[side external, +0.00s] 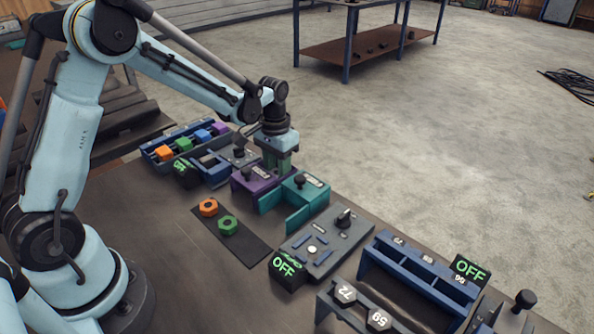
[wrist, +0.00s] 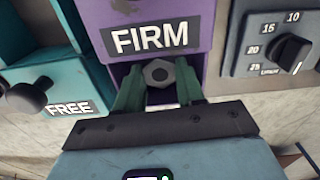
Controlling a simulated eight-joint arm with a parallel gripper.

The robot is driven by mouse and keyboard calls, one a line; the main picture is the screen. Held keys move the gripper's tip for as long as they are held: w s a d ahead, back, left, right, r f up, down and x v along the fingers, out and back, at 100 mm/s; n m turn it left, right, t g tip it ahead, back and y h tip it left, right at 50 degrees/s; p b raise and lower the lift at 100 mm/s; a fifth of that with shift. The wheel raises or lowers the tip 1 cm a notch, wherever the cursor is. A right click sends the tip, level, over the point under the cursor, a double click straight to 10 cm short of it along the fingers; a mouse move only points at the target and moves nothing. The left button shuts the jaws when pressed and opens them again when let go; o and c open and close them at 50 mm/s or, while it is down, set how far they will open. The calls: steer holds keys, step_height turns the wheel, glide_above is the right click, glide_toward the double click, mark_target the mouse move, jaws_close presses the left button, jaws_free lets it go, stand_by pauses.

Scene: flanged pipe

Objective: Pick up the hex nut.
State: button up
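A grey hex nut (wrist: 158,73) with a round centre sits at the front of the purple holder (wrist: 147,22) labelled FIRM. My gripper (wrist: 160,84) points at it, with one green finger on each side of the nut. The fingers lie at or very near its sides; whether they press on it cannot be seen. In the side external view my gripper (side external: 281,160) is down at the purple holder (side external: 258,181), and the nut is hidden there. An orange hex nut (side external: 208,207) and a green hex nut (side external: 228,224) lie on a black mat (side external: 243,244).
A teal holder (wrist: 62,92) labelled FREE and a grey dial panel (wrist: 268,42) flank the purple holder. A rack (side external: 158,152) with coloured blocks stands behind; a knob panel (side external: 318,248) and a blue rack (side external: 415,277) stand to the right. Bare tabletop lies left of the mat.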

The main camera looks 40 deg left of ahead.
steer(key=shift+c, duration=0.5)
steer(key=shift+r, duration=0.1)
steer(key=shift+r, duration=0.55)
steer(key=r, duration=0.3)
steer(key=shift+s+d+r, duration=0.1)
steer(key=shift+d, duration=0.15)
steer(key=s+d+r, duration=0.4)
steer(key=d+r, duration=0.5)
steer(key=d, duration=0.1)
steer(key=shift+s+r, duration=0.3)
steer(key=shift+m, duration=0.3)
steer(key=s+d+f, duration=0.2)
steer(key=d+f, duration=0.1)
steer(key=s+d+f, duration=0.2)
steer(key=d, duration=0.2)
steer(key=s+d+f, duration=0.2)
steer(key=d+f, duration=0.1)
steer(key=shift+d+f, duration=0.25)
steer(key=shift+f, duration=0.05)
